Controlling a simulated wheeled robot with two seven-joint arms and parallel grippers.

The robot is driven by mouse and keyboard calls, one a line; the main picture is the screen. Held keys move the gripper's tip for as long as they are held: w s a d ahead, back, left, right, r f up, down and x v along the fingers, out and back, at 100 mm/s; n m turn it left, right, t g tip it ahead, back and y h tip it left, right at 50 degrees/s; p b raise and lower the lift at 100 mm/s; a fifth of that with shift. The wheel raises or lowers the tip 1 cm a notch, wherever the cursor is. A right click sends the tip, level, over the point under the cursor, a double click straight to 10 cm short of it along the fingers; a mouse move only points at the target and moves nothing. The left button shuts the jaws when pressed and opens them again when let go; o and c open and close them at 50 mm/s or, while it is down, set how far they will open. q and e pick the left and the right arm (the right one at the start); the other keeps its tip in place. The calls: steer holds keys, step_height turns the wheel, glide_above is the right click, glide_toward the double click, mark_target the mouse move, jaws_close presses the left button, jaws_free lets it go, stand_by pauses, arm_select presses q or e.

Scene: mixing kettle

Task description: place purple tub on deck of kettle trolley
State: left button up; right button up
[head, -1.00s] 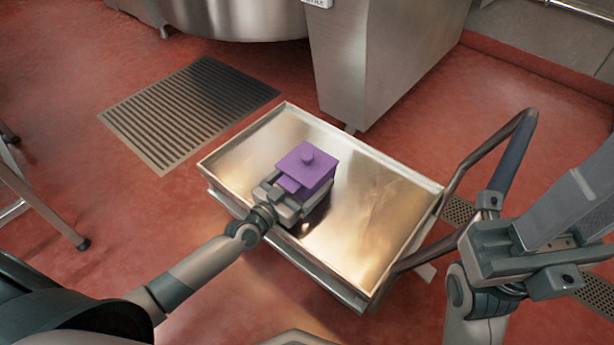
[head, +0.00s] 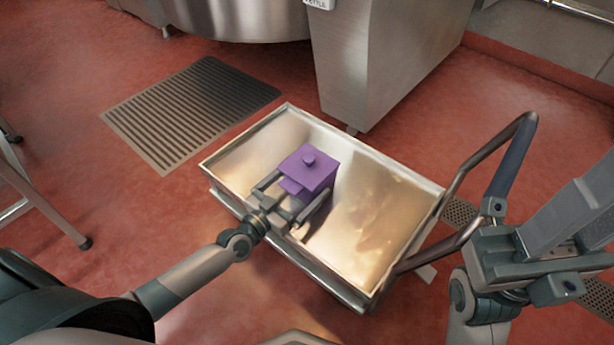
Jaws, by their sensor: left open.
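The purple tub (head: 312,168), a small box with a round knob on its lid, stands upright on the metal deck of the kettle trolley (head: 375,215), a little left of its middle. My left gripper (head: 287,190) is open at the near left side of the tub, its two fingers spread apart with the tub's near edge just beyond or between them. Whether a finger still touches the tub I cannot tell. My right gripper (head: 525,262) is at the right edge, beside the trolley handle, with a grey flat piece rising from it; its jaw state is unclear.
The trolley has a raised rim and a tubular push handle (head: 510,165) on its right. The steel kettle and its cabinet (head: 385,60) stand behind. A floor drain grate (head: 190,110) lies at the back left.

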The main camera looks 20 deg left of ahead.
arm_select(q)
steer(key=p+v, duration=0.1)
steer(key=v, duration=0.8)
steer(key=shift+w+p, duration=0.1)
steer(key=shift+p, duration=0.25)
